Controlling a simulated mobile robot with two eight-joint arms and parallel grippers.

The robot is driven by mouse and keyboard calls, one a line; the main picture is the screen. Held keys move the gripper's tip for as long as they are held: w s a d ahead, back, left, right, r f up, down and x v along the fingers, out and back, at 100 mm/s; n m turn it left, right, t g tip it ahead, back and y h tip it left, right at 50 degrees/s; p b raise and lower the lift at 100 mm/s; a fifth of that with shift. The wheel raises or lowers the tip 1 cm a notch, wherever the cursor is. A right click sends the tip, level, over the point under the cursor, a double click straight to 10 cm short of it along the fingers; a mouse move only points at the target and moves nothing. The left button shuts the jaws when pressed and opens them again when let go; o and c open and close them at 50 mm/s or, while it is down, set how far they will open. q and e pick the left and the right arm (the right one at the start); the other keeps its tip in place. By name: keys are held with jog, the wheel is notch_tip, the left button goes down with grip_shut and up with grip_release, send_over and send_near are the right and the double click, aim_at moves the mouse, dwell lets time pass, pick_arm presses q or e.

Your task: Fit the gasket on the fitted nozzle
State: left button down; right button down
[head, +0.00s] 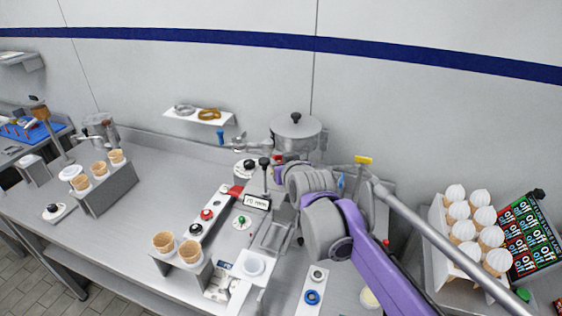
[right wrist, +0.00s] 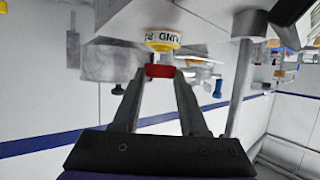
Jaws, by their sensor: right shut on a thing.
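In the right wrist view, my right gripper (right wrist: 160,78) is shut on the red gasket (right wrist: 160,71), a small ring between its two fingertips. A yellow-banded nozzle (right wrist: 163,38) with dark lettering sits against a pale block (right wrist: 150,17), directly beyond the gasket in the picture. The nozzle's narrow end meets the gasket's edge; I cannot tell whether the gasket is around it or only close to it. In the head view, my right arm's grey wrist covers this spot, so nozzle and gasket are hidden there. My left gripper is not in view.
A lidded pot (head: 296,133) stands behind my right wrist. A wall shelf (head: 198,116) holds rings. Cone holders (head: 104,190) stand at left. A tray of topped cones (head: 470,230) and a dark sign board (head: 527,235) are at right. The left counter middle is clear.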

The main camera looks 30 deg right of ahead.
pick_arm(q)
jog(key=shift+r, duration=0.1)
pick_arm(e)
jog(key=shift+f, duration=0.2)
dwell(0.4)
jog(key=shift+f+b, duration=0.45)
jog(key=shift+f, duration=0.45)
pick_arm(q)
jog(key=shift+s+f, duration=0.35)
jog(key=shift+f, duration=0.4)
pick_arm(e)
jog(key=shift+c, duration=1.8)
grip_release()
jog(key=shift+s+r, duration=0.1)
jog(key=v, duration=1)
jog(key=shift+s+r, duration=0.2)
jog(key=shift+s, duration=0.05)
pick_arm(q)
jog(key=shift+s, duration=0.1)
pick_arm(e)
jog(key=shift+a+f, duration=0.1)
